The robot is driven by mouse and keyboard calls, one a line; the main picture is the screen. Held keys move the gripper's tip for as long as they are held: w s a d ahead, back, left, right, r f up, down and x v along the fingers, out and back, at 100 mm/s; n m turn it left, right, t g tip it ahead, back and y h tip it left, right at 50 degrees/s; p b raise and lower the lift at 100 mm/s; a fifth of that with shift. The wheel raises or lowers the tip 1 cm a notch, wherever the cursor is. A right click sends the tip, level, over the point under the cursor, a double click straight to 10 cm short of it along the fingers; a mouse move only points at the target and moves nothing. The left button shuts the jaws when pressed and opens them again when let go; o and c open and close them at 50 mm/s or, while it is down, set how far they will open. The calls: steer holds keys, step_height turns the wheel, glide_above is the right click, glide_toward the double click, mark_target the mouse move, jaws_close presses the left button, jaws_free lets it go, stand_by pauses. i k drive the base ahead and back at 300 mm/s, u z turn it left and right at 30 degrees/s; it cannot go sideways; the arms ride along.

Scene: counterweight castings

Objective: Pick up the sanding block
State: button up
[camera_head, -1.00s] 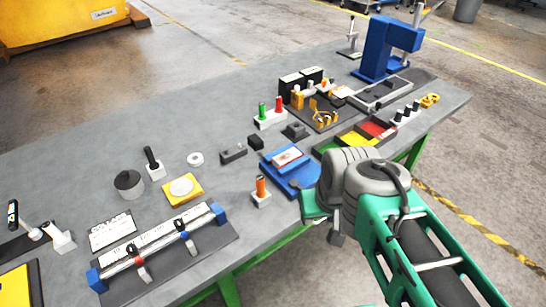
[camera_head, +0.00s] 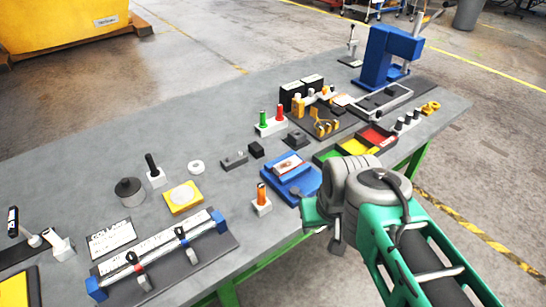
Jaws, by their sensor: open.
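I cannot tell for sure which thing is the sanding block. A small black block (camera_head: 256,150) lies near the middle of the grey workbench (camera_head: 95,175). A dark grey block with a small knob (camera_head: 234,161) lies just left of it, and another dark block (camera_head: 295,138) lies to its right. All are small, and none is held as far as I see. My green and grey arm reaches in from the lower right, over the bench's front edge. Its jaws do not show; the bulky arm joints cover that area.
A blue tray (camera_head: 277,188), an orange-handled tool in a white stand (camera_head: 262,199) and a bar fixture (camera_head: 214,250) line the front edge. Coloured bins (camera_head: 331,154) and a blue press (camera_head: 379,55) stand right. The back left of the bench is clear.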

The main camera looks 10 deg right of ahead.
mark_target(257, 151)
steer(key=z, duration=1.55)
steer(key=i, duration=1.35)
steer(key=u, duration=4.6)
steer(key=i, duration=0.5)
steer(key=u, duration=0.05)
